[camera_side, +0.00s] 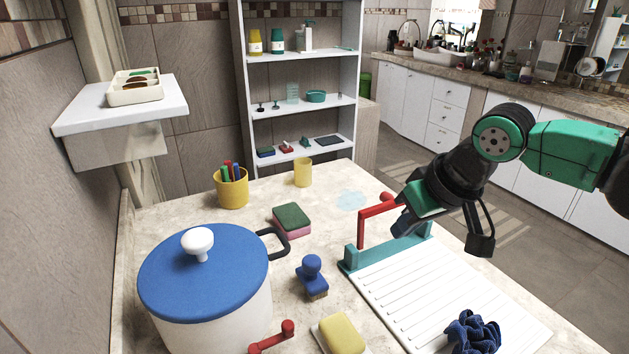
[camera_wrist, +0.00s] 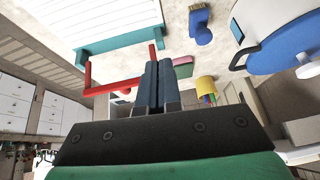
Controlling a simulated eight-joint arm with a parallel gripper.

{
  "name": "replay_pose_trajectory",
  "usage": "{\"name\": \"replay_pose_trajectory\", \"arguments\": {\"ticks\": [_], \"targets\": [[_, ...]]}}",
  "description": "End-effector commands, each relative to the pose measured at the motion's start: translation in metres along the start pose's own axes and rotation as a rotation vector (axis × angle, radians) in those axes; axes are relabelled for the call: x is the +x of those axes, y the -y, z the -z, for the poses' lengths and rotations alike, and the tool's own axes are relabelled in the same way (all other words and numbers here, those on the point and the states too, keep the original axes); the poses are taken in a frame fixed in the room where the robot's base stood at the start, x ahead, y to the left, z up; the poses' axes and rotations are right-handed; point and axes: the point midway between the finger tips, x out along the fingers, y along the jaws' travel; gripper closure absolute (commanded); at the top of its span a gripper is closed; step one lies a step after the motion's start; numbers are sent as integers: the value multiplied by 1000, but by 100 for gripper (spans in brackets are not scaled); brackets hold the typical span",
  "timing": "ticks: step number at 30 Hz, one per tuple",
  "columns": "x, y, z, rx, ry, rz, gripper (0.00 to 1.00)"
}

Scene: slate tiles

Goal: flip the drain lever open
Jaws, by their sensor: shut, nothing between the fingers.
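A red lever (camera_side: 376,211) with an upright arm, a crossbar and a round knob stands at the teal back rail (camera_side: 349,257) of the white drain board (camera_side: 400,290). In the wrist view the red lever (camera_wrist: 110,88) lies left of my fingers, and they hide part of it. My gripper (camera_side: 403,226) is to the right of the lever's upright arm, close to its crossbar. I cannot tell whether it touches the lever. In the wrist view my gripper (camera_wrist: 156,70) has its dark fingers together with nothing between them.
A dark blue cloth (camera_side: 474,333) lies on the board. A blue-lidded pot (camera_side: 205,275), blue brush (camera_side: 312,278), green-pink sponge (camera_side: 291,220), yellow soap (camera_side: 341,335) and another red handle (camera_side: 272,338) are left of the board. A pale blue patch (camera_side: 351,200) lies behind the lever.

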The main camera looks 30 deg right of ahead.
Motion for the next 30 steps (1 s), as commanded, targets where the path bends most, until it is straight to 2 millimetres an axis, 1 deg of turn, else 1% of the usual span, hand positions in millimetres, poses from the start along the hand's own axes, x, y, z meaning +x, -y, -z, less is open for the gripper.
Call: {"name": "replay_pose_trajectory", "arguments": {"ticks": [1, 6, 9, 13, 16, 19, 30], "targets": [[1, 20, 5, -3, 27, 3, 100], [8, 80, 8, 35, 97, -30, 100], [12, 111, 4, 56, 118, -57, 100], [16, 141, -3, 79, 130, -86, 100], [17, 153, -7, 91, 132, -100, 100], [18, 159, -9, 97, 132, -107, 100], [19, 159, -9, 100, 132, -108, 100]]}}
